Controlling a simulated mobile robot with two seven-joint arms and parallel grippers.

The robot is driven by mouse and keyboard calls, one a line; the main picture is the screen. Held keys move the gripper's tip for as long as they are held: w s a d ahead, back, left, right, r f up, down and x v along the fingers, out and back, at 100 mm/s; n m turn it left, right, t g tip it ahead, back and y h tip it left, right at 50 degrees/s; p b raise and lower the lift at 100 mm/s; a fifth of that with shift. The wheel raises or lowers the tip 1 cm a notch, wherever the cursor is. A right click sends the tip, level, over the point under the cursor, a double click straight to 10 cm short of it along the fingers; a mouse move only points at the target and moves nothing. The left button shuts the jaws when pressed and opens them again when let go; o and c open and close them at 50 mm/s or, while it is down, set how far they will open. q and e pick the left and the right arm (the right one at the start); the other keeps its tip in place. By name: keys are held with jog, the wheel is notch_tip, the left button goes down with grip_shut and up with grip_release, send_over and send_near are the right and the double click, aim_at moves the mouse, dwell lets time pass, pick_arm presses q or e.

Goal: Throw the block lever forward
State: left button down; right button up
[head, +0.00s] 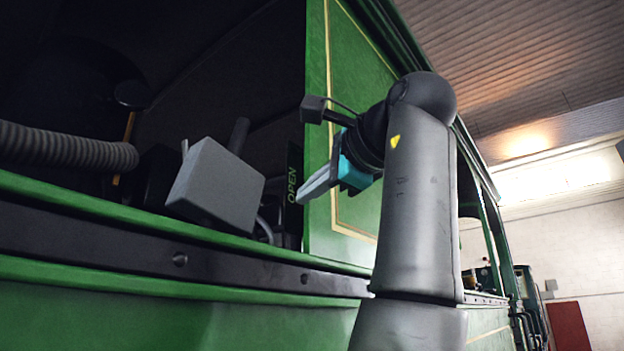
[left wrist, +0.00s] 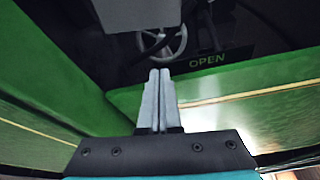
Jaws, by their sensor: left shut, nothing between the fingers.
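My left gripper (head: 302,197) is shut and empty, its grey fingers pointing left at the cab opening of the green tram. It also shows in the left wrist view (left wrist: 159,74), with the two fingers together. A dark plate marked OPEN (head: 292,181) is just behind the fingertips; it also shows in the left wrist view (left wrist: 208,61). A dark upright handle (head: 239,134) rises behind a grey box (head: 216,186) to the left of the fingertips. I cannot tell whether this handle is the block lever. My right gripper is not in view.
The green side panel (head: 345,150) stands right beside my gripper, and the sill (head: 180,258) runs below the opening. A ribbed hose (head: 65,146) and a brass-coloured rod (head: 129,127) are farther left. A spoked wheel (left wrist: 171,42) lies beyond the fingertips in the left wrist view.

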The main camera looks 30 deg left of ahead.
pick_arm(q)
jog(key=s+a+p, duration=0.1)
jog(key=a, duration=0.5)
jog(key=shift+s, duration=0.15)
pick_arm(e)
jog(key=shift+w+a+r, duration=0.2)
jog(key=shift+a+r, duration=0.35)
jog(key=shift+r, duration=0.35)
pick_arm(q)
jog(key=shift+s+r, duration=0.1)
jog(key=shift+r, duration=0.05)
pick_arm(e)
jog(key=shift+d, duration=0.1)
pick_arm(q)
jog(key=shift+s, duration=0.1)
pick_arm(e)
jog(key=shift+f, duration=0.1)
